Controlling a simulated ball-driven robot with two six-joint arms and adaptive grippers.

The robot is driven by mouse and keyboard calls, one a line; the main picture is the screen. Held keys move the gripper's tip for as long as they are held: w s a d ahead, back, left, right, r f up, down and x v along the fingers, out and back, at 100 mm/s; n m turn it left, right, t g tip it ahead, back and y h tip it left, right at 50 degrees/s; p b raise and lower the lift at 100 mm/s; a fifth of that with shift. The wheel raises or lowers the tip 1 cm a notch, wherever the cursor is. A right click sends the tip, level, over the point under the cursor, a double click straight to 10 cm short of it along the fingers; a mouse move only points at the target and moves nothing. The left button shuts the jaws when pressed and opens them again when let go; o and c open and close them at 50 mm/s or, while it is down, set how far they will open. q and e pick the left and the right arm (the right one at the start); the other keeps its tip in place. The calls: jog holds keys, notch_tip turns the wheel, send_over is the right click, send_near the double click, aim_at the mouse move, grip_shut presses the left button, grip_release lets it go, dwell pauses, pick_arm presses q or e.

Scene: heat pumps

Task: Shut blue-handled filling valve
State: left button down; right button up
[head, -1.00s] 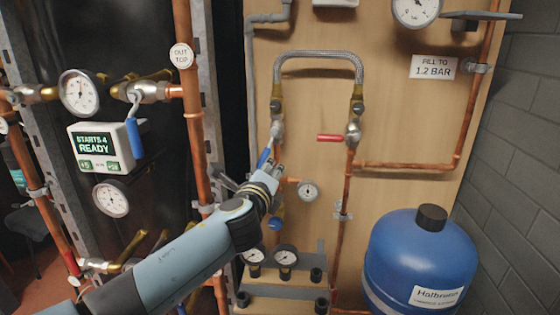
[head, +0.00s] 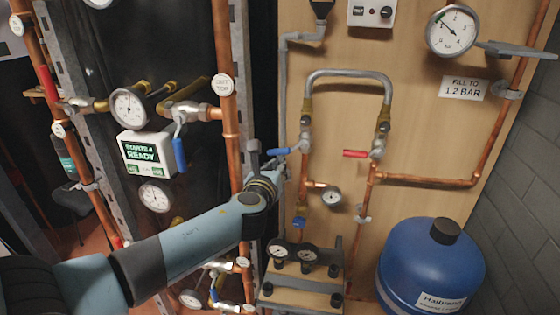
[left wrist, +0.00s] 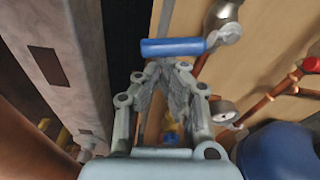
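The blue-handled valve (head: 283,151) sits at the lower left end of the braided hose loop (head: 345,76). Its handle lies roughly level, pointing left, across its vertical copper pipe. In the left wrist view the blue handle (left wrist: 172,47) lies crosswise just beyond the fingertips. My left gripper (head: 277,166) is just below the handle in the head view. In the left wrist view its fingers (left wrist: 168,66) are drawn together at the tips with nothing held between them. They are at or very near the handle's underside; contact is unclear. My right gripper is not in view.
A red-handled valve (head: 356,153) is right of the blue one. A small gauge (head: 331,196) is below. A blue tank (head: 430,266) stands at lower right. Another blue lever (head: 180,155) hangs at left near the display box (head: 146,152). A copper pipe (head: 229,130) runs behind my arm.

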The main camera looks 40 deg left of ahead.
pick_arm(q)
jog(key=shift+s+a+r+m+p, duration=0.1)
jog(key=shift+a+r+m+p, duration=0.2)
jog(key=shift+r+p, duration=0.4)
jog(key=shift+r, duration=0.1)
jog(key=v, duration=1.2)
jog(key=shift+d, duration=0.15)
